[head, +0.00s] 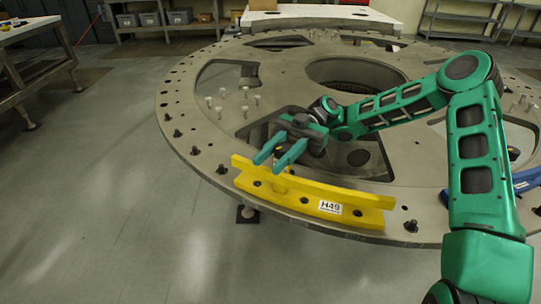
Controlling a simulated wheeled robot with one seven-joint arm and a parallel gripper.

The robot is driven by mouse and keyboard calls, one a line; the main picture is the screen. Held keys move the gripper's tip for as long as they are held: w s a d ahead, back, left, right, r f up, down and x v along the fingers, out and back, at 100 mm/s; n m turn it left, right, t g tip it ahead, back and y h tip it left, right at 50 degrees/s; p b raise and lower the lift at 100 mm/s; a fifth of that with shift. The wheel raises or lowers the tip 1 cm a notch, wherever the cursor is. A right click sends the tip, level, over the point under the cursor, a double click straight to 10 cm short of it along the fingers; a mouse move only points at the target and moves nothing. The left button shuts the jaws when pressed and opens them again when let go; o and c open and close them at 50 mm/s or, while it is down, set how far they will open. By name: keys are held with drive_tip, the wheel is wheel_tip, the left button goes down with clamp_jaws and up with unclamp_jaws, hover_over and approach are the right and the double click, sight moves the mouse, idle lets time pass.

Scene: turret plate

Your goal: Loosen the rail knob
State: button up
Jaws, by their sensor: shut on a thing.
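The yellow rail (350,205), labelled H49, lies along the near edge of the round grey turret plate. A small yellow post, which I take to be the rail knob (281,183), stands at the rail's left part. My green gripper (270,163) reaches in from the right, over the plate, with its fingers around the knob's top. It is shut on the knob. The fingers hide the top of the knob and their exact contact with it.
The turret plate (205,130) has large cutouts and dark bolts along its rim. Several pale bolts (245,92) stand upright left of my gripper. A blue part (525,181) lies at the right. A workbench (30,32) stands at the far left; the floor between is clear.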

drive_tip(key=shift+d+n+g+h, duration=0.1)
drive_tip(key=shift+n+g+h, duration=0.3)
drive_tip(key=shift+n+h, duration=0.2)
drive_tip(key=shift+s+d+n+g+h, duration=0.1)
drive_tip(key=shift+d+n+g+h, duration=0.15)
drive_tip(key=shift+n+g+h, duration=0.6)
drive_tip(key=shift+d+n+g+h, duration=0.2)
drive_tip(key=shift+n+h, duration=0.35)
drive_tip(key=shift+h, duration=0.8)
drive_tip(key=o, duration=1)
drive_tip(key=shift+o, duration=0.2)
drive_tip(key=shift+r, duration=0.15)
drive_tip(key=shift+r, duration=1.9)
drive_tip(key=s+a+r, duration=0.6)
drive_tip(key=s+a, duration=0.1)
drive_tip(key=s, duration=0.1)
drive_tip(key=shift+s+a+r, duration=0.3)
drive_tip(key=shift+r, duration=0.1)
